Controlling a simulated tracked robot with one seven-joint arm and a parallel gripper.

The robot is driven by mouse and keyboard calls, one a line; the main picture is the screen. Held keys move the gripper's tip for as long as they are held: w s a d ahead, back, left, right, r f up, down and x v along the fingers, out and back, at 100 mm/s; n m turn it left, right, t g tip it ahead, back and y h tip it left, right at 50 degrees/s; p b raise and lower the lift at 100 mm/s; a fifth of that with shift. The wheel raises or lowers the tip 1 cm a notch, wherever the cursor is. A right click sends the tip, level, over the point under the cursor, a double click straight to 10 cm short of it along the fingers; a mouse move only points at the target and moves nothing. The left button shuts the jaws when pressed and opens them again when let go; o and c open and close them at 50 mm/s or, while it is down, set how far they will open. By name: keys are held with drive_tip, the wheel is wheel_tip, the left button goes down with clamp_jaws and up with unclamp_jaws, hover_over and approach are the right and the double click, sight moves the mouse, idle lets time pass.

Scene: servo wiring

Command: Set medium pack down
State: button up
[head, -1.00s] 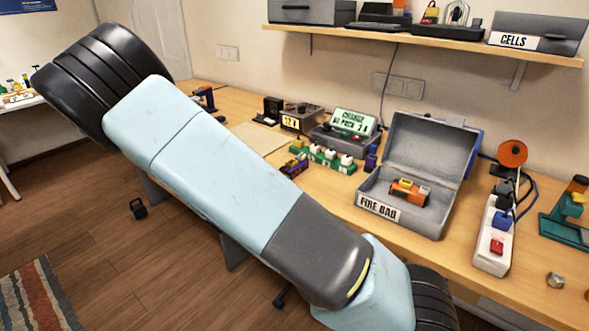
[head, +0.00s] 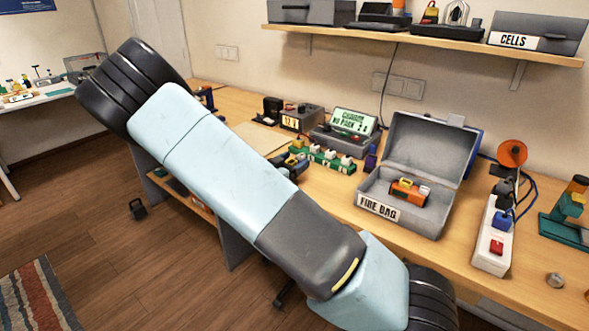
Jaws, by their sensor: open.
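My pale blue and dark grey arm (head: 215,150) slants across the left and middle and hides part of the bench. A small dark shape with teal and yellow bits (head: 292,163) peeks out past the arm's upper edge. It may be part of my gripper, but I cannot tell; the jaws are not clearly seen. An orange and dark pack (head: 410,190) lies in the open grey case labelled FIRE BAG (head: 378,207). I cannot tell whether this is the medium pack.
A charger with a lit green display (head: 354,122) stands behind a row of green and white connectors (head: 328,157). A white power strip (head: 495,235) lies right of the case. A flat tan board (head: 252,138) lies on the bench. A shelf (head: 425,42) hangs above.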

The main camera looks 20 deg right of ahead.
drive_tip(key=shift+c, duration=0.4)
clamp_jaws()
idle(0.4)
